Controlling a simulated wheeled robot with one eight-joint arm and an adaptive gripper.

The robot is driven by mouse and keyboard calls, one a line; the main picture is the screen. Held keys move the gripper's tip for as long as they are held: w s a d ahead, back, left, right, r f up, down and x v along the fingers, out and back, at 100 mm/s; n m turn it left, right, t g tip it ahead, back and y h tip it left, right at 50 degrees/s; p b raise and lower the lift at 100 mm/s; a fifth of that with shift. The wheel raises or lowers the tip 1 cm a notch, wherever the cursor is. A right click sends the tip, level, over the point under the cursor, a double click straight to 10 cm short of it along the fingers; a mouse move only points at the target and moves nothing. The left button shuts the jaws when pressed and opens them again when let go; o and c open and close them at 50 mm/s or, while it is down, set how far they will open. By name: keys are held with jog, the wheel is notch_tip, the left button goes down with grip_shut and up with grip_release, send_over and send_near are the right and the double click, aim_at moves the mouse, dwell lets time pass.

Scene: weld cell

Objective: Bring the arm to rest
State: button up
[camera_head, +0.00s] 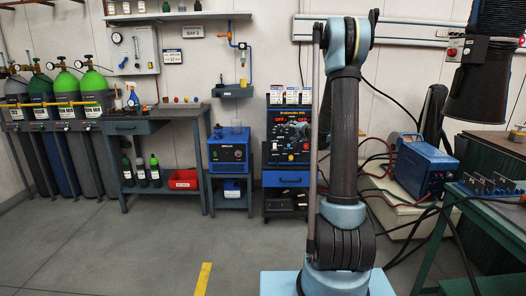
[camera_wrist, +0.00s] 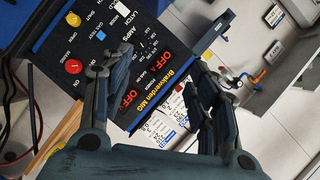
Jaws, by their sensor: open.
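My arm (camera_head: 343,140) stands upright in the right half of the head view, its elbow near the top edge. My gripper (camera_wrist: 155,68) shows in the wrist view, its two dark fingers apart with nothing between them. In the head view the same welding machine (camera_head: 288,128) stands left of my arm. My gripper cannot be made out in the head view; contact with the panel cannot be judged.
A blue machine (camera_head: 228,150) and a workbench (camera_head: 150,122) stand along the wall at the left, beside several gas cylinders (camera_head: 62,85). A blue box with cables (camera_head: 425,165) and a green-framed table (camera_head: 490,215) are at the right. The floor (camera_head: 130,250) at the front left is clear.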

jog(key=s+a+r+n+g, duration=0.1)
jog(key=s+a+n+g, duration=0.15)
jog(key=s, duration=1.15)
jog(key=s+a+r+n+g, duration=0.15)
jog(key=s+n+g, duration=0.25)
jog(key=s, duration=1.1)
jog(key=s+d+f+g+h, duration=0.1)
jog(key=s+f, duration=0.3)
jog(key=s, duration=0.6)
jog(key=s+d+f+n+g+h, duration=0.1)
jog(key=s+d+f, duration=0.3)
jog(key=s, duration=0.6)
jog(key=s+d+f+n+g+h, duration=0.1)
jog(key=s+d+f+g+h, duration=0.1)
jog(key=s, duration=0.9)
notch_tip(320, 180, down, 3)
jog(key=shift+d+r+g+h, duration=0.15)
jog(key=shift+r+g+h, duration=0.05)
jog(key=shift+g+h, duration=0.55)
